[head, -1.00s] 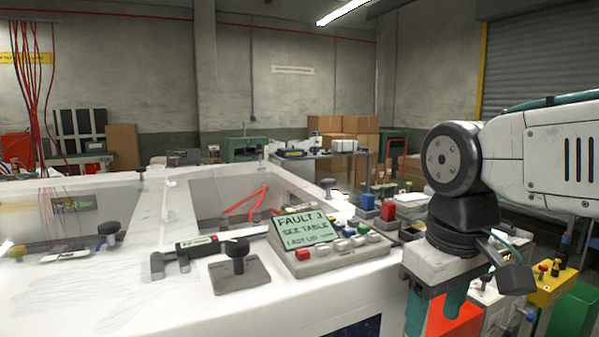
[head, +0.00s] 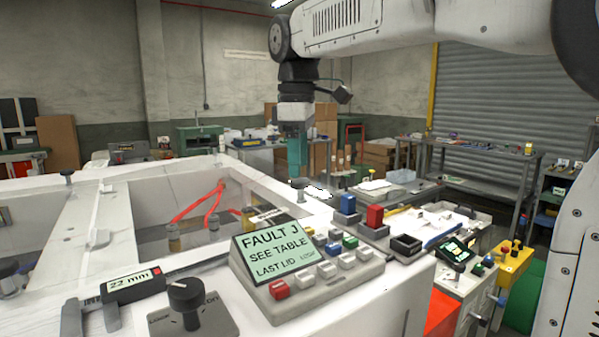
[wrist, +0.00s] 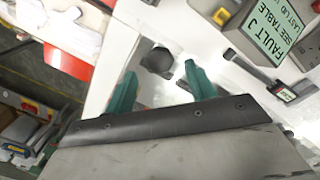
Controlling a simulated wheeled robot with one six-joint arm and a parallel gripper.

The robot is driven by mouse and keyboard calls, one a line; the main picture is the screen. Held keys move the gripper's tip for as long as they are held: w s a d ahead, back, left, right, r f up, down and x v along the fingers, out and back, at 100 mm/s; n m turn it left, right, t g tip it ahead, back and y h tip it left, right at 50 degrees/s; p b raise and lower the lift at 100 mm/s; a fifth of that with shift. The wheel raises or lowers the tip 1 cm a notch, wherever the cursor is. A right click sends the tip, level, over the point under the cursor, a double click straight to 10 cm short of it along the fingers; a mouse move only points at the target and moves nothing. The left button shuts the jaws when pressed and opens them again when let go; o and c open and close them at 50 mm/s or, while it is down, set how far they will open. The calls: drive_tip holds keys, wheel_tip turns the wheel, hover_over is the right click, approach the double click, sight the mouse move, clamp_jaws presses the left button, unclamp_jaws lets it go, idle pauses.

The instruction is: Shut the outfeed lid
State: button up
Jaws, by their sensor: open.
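My gripper (head: 298,160) hangs pointing down beyond the right end of the white machine in the head view. Its teal fingers are apart and hold nothing that I can see; they also show in the wrist view (wrist: 160,72). A black knob (wrist: 157,60) on a pale surface shows between and beyond the fingers there; I cannot tell whether they touch it. The white machine (head: 90,215) has recessed bays, one with red cables (head: 205,203). I cannot tell which part is the outfeed lid, or how it stands.
A control box (head: 275,250) reading "FAULT J, SEE TABLE" stands on the machine's top. A caliper (head: 130,285) and a black dial (head: 185,300) on a plate lie left of it.

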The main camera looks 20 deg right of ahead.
sight(304, 178)
drive_tip(key=shift+d+f, duration=0.1)
drive_tip(key=shift+f, duration=1.5)
clamp_jaws()
drive_tip(key=shift+y, duration=0.7)
drive_tip(key=shift+d+f, duration=0.25)
drive_tip(key=shift+f, duration=0.8)
drive_tip(key=shift+d+f, duration=0.2)
drive_tip(key=shift+f, duration=0.85)
unclamp_jaws()
drive_tip(key=shift+w+f, duration=0.1)
drive_tip(key=shift+r, duration=0.2)
